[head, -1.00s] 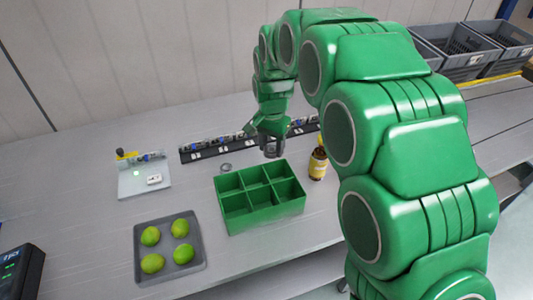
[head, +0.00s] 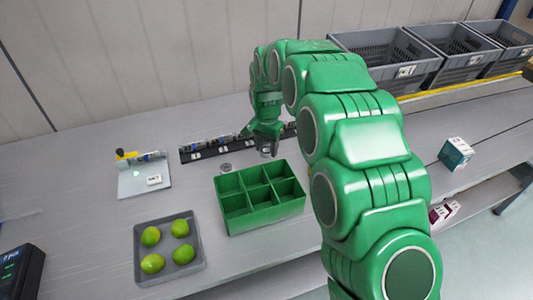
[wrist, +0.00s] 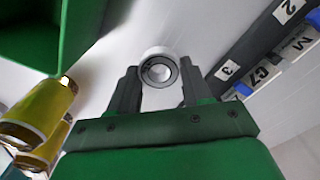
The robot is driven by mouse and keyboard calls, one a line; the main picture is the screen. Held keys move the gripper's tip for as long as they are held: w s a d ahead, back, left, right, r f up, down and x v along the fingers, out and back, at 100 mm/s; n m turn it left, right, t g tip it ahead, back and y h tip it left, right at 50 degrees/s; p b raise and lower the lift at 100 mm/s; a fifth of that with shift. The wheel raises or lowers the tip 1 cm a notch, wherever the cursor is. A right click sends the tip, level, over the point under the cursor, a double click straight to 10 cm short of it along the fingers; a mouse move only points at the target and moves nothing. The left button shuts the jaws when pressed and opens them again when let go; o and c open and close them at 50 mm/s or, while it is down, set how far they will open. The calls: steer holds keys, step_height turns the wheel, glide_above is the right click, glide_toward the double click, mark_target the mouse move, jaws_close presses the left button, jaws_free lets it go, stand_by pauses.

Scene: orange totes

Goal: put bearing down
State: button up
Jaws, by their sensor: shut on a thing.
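My gripper (head: 265,150) is shut on a bearing and is just behind the green divided box, over the grey table. In the wrist view the bearing (wrist: 158,70) is a metal ring with a dark band, between the two fingertips (wrist: 158,88). From these views I cannot tell whether it touches the table. Another small metal ring (head: 225,168) lies on the table to the left of my gripper. The green box (head: 265,212) has several compartments, which look empty in the head view.
A dark labelled strip (head: 210,149) runs behind my gripper. A tray (head: 196,270) of green fruit and a light plate fixture (head: 130,185) stand left. Grey totes (head: 385,55) stand back right.

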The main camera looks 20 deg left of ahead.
mark_target(266, 149)
steer(key=shift+w+a+f, duration=0.1)
steer(key=shift+f, duration=1.65)
steer(key=shift+f, duration=0.1)
steer(key=o, duration=1.2)
step_height(266, 149, up, 12)
steer(key=shift+r, duration=0.1)
